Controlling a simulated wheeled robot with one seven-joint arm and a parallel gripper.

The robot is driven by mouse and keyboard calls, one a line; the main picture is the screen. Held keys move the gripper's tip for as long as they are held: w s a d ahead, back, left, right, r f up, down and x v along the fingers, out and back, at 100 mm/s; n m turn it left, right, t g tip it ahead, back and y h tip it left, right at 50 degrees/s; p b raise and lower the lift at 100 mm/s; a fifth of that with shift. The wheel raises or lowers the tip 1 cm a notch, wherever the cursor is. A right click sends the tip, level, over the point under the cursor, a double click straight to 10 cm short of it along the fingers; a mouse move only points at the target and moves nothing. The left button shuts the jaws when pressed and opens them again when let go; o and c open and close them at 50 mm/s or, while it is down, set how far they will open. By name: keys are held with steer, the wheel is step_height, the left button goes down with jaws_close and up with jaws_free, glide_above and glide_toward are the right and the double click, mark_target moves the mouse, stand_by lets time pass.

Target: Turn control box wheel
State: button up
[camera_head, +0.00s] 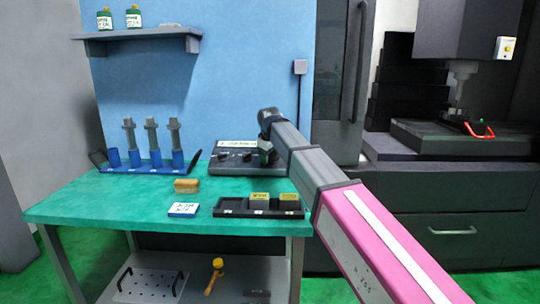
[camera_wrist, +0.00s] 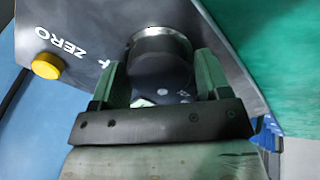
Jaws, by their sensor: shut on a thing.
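The control box (camera_head: 233,158) is a dark grey box with a sloped face and several knobs, at the back right of the green table. In the wrist view its face (camera_wrist: 95,25) shows a yellow button (camera_wrist: 47,66) and the word ZERO. The wheel (camera_wrist: 160,62) is a dark round knob with a metallic rim. My gripper (camera_wrist: 160,80) is shut on the wheel, with one green finger on each side of it. In the head view my gripper (camera_head: 266,156) is at the box's right end, and my arm hides part of it.
The green table (camera_head: 110,208) holds a blue rack (camera_head: 150,165) with several tool holders, a brown block (camera_head: 187,185), a white-topped box (camera_head: 183,210) and a black tray (camera_head: 232,212) in front of the control box. A shelf (camera_head: 140,34) hangs above. The table's left front is clear.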

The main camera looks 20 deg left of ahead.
steer(key=n, duration=0.5)
steer(key=shift+s+n, duration=0.15)
steer(key=shift+n, duration=0.15)
steer(key=n, duration=0.5)
steer(key=shift+s+n, duration=0.1)
steer(key=shift+n, duration=0.2)
steer(key=o, duration=0.7)
steer(key=v, duration=1)
steer(key=shift+r, duration=0.3)
steer(key=shift+s, duration=0.1)
